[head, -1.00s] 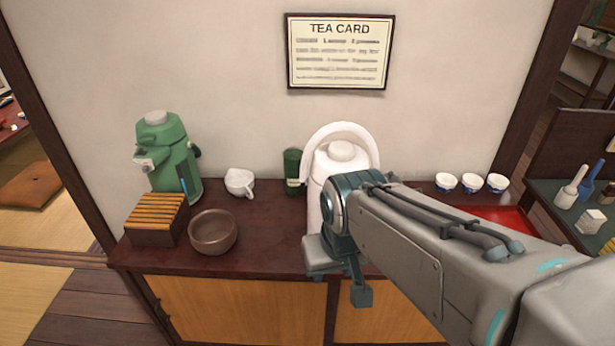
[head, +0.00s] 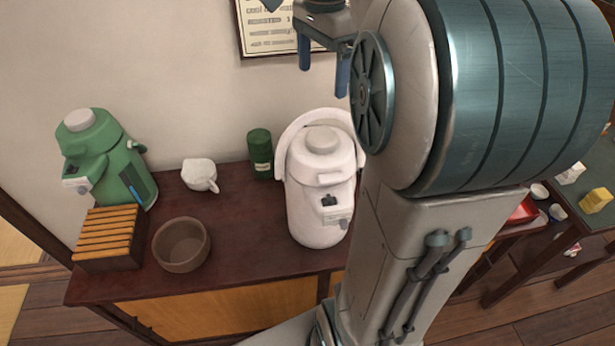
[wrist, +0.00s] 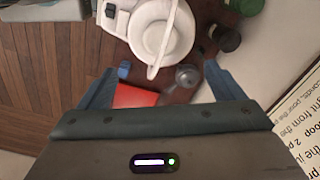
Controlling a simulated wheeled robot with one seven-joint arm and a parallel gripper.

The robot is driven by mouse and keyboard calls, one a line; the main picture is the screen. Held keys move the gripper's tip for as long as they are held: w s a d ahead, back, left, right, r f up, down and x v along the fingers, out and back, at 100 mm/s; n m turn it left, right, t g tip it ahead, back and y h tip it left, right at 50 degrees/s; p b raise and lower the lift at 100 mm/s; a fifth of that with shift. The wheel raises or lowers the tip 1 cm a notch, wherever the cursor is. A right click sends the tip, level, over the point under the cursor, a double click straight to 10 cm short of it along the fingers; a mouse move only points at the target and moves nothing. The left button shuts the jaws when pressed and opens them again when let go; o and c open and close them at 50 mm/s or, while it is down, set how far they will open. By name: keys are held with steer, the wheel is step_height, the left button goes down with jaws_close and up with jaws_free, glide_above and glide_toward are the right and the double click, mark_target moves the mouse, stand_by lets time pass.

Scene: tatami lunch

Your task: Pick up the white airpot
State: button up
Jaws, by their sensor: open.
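The white airpot (head: 322,205) stands upright on the dark wooden counter in the head view, its spout facing front and its carrying handle raised in an arch behind the lid. My arm covers a little of its right side. My gripper (head: 323,68) is above the airpot, near the wall, with two blue fingers apart and nothing between them. In the wrist view the airpot (wrist: 160,35) is seen from above at the top edge, its handle crossing in front of its lid. It lies beyond the open fingers of my gripper (wrist: 160,84).
On the counter (head: 245,235) left of the airpot are a green canister (head: 260,155), a white cup (head: 199,174), a brown bowl (head: 181,245), a slatted wooden box (head: 108,238) and a green airpot (head: 105,160). A red tray (wrist: 134,96) is right of it. The tea card (head: 262,35) hangs behind.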

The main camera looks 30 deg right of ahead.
mark_target(321, 116)
step_height(321, 116, down, 8)
steer(key=shift+r, duration=0.1)
steer(key=shift+w+d+f, duration=0.1)
steer(key=shift+f, duration=1.3)
steer(key=shift+d+f, duration=0.1)
steer(key=shift+f, duration=1.25)
steer(key=c, duration=1.2)
steer(key=shift+w+r, duration=0.1)
steer(key=shift+r, duration=0.1)
steer(key=shift+c, duration=0.9)
